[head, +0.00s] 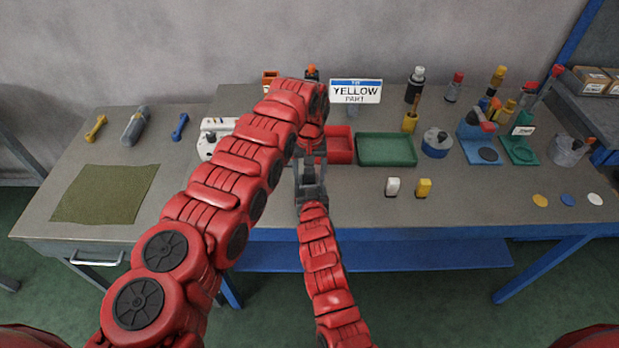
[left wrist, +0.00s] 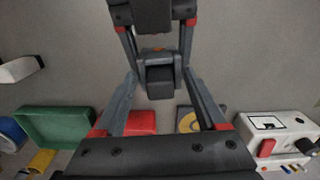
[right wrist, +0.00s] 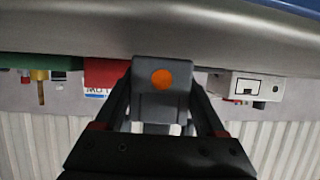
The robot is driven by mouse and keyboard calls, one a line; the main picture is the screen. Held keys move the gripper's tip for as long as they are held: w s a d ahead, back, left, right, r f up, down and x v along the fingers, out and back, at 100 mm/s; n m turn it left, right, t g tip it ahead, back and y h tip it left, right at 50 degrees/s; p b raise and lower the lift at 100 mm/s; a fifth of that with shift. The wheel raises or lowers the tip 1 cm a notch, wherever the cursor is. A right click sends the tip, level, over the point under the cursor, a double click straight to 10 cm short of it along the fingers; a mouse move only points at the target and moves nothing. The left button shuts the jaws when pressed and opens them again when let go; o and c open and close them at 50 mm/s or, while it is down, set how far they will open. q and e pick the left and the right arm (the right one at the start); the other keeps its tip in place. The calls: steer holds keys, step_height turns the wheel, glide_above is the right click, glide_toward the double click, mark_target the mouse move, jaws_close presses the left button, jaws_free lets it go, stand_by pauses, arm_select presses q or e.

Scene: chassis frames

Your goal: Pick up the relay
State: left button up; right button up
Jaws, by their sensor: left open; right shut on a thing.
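The relay is a dark grey block, and its face with an orange dot shows in the right wrist view (right wrist: 162,78). My right gripper (right wrist: 160,105) is shut on it and holds it up above the bench front. In the left wrist view the relay (left wrist: 160,82) sits between the fingers of my left gripper (left wrist: 160,90), which is open around it. The right gripper reaches in from the top of that view. In the head view both grippers meet near the middle, and the arms hide most of the relay.
A red tray (head: 340,146) and a green tray (head: 386,149) stand behind on the grey bench. A white block (head: 392,187) and a yellow block (head: 423,188) are to the right. A green mat (head: 105,194) lies left.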

mark_target(309, 172)
arm_select(q)
jaws_close()
stand_by(0.4)
step_height(309, 172, up, 10)
steer(key=shift+r, duration=0.1)
arm_select(e)
steer(key=o, duration=1.5)
steer(key=shift+c, duration=0.2)
